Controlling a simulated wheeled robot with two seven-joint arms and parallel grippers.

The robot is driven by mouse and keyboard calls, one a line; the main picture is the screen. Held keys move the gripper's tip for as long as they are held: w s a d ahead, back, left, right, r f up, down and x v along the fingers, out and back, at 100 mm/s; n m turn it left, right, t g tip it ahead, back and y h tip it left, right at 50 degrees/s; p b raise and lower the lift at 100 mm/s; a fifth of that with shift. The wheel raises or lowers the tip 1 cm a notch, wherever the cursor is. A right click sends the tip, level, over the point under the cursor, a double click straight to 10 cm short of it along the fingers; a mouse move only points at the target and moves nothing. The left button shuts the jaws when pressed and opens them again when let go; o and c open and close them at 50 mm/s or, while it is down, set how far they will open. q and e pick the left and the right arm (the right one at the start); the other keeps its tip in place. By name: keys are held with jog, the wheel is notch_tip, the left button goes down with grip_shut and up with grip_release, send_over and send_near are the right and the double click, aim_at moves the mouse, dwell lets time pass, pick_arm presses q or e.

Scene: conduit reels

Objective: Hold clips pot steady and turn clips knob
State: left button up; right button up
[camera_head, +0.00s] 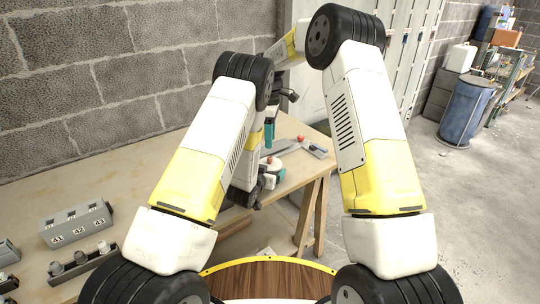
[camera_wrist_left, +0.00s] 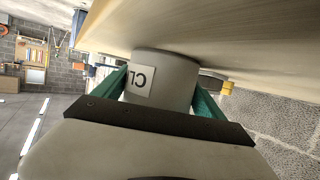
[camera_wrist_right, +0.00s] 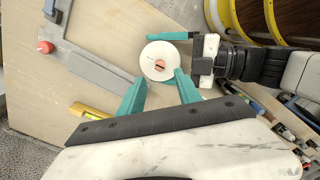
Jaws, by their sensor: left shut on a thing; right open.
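The clips pot is a pale grey round pot (camera_wrist_left: 165,75) with a label partly reading "CL", seen upside down in the left wrist view. My left gripper (camera_wrist_left: 165,100) is shut on it, one teal finger on each side. In the right wrist view, its white round top (camera_wrist_right: 152,73) carries a small orange-red knob (camera_wrist_right: 160,64). My right gripper (camera_wrist_right: 158,92) is open, its fingertips by the near edge of the white top, apart from the knob. In the head view, the right gripper (camera_head: 269,134) is above the pot (camera_head: 272,164), partly hidden by my left arm.
A grey metal piece with a red knob (camera_wrist_right: 45,47) and a yellow level (camera_wrist_right: 88,111) lie on the bench near the pot. Grey numbered blocks (camera_head: 76,224) stand at the left of the bench. A yellow-rimmed wooden round (camera_head: 268,278) is low in front.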

aim_at(270, 157)
notch_tip(270, 157, down, 8)
jog(key=shift+r, duration=0.25)
grip_shut()
